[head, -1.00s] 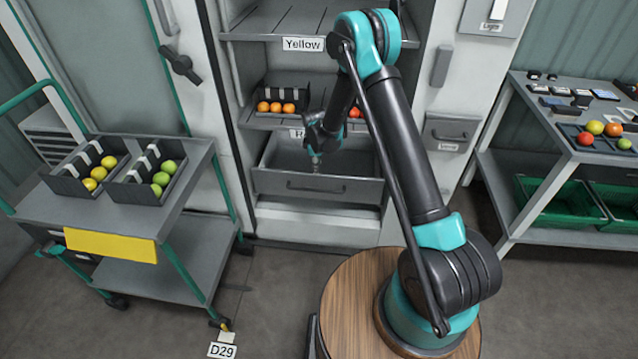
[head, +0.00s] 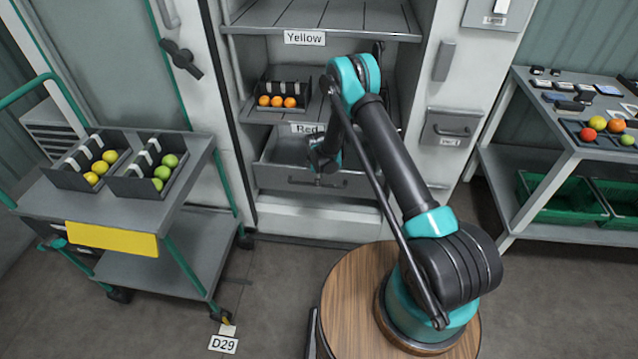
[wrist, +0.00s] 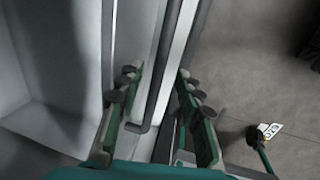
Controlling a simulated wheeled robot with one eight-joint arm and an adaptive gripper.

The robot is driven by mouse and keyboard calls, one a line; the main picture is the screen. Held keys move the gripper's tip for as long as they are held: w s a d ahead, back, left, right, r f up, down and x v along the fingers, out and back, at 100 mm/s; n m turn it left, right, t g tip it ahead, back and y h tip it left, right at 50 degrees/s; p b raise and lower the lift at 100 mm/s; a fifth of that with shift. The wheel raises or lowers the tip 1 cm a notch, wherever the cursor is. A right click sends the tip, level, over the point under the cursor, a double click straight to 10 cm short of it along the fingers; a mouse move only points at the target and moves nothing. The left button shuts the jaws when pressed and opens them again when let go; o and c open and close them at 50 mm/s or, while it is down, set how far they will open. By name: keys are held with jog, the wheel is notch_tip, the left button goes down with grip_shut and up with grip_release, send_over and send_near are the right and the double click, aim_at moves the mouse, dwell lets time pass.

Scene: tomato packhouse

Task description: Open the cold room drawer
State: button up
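The cold room drawer (head: 275,177) is grey and sits low in the cold room, below the shelf labelled Red. Its inside shows from above, so it stands at least partly out. A dark bar handle (wrist: 158,85) crosses between my fingers in the wrist view. My gripper (wrist: 156,78) is open, one finger on each side of the handle, with visible gaps. In the head view my gripper (head: 319,178) is at the drawer front, and my wrist hides part of the drawer.
A trolley (head: 110,240) with two trays of yellow and green tomatoes stands at the left. The cold room door (head: 125,70) is swung open there. A bench (head: 545,130) stands at the right. Floor (head: 275,290) before the drawer is clear.

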jog(key=shift+w+f, duration=0.15)
jog(key=shift+f, duration=0.6)
jog(key=shift+w+f, duration=0.15)
jog(key=shift+f, duration=0.6)
jog(key=shift+c, duration=0.5)
grip_shut()
